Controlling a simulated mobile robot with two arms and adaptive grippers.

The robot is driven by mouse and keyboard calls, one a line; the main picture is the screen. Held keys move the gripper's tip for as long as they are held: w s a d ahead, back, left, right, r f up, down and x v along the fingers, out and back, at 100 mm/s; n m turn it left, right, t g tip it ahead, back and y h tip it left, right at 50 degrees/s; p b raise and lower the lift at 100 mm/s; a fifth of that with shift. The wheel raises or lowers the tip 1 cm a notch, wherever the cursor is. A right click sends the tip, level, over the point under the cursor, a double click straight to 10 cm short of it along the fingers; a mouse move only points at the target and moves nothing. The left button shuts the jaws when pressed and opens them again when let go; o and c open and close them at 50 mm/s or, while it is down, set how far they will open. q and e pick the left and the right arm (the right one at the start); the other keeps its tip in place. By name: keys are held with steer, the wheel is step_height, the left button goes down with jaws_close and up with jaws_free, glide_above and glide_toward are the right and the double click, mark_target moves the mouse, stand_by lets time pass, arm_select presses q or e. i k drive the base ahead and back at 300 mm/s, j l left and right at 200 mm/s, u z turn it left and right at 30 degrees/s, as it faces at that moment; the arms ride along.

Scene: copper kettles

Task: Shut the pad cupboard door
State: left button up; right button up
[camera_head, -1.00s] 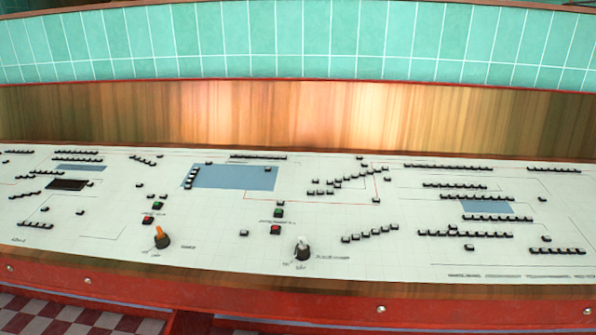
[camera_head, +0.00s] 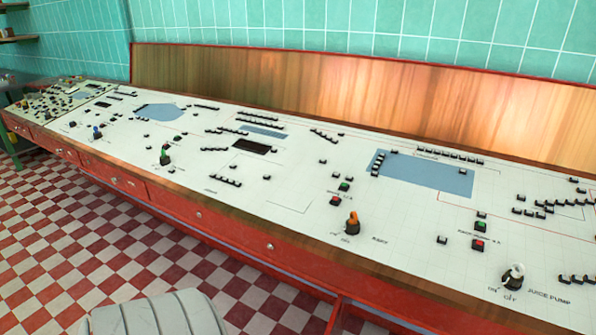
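Neither of my grippers shows in the head view. I cannot make out a door that is clearly the pad cupboard's. The long console (camera_head: 290,205) has a red front with small round knobs and several drawer-like panels, such as one at the left (camera_head: 112,176). A red upright piece (camera_head: 336,316) shows under the console at the bottom edge, and what lies beyond it is cut off.
The console top carries black switches, blue panels and an orange knob (camera_head: 352,222). A grey ribbed thing, perhaps a chair (camera_head: 160,315), stands at the bottom left. The red and white checkered floor (camera_head: 60,250) is clear on the left. Shelves (camera_head: 14,37) hang at the far left.

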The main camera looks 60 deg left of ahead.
mark_target(335, 313)
steer(key=k+j+u, duration=0.1)
steer(key=j, duration=0.4)
steer(key=k+j, duration=0.15)
steer(key=j, duration=0.35)
steer(key=k+j+u, duration=0.15)
steer(key=j, duration=0.35)
steer(key=j+u, duration=0.1)
steer(key=j, duration=0.4)
steer(key=k, duration=0.05)
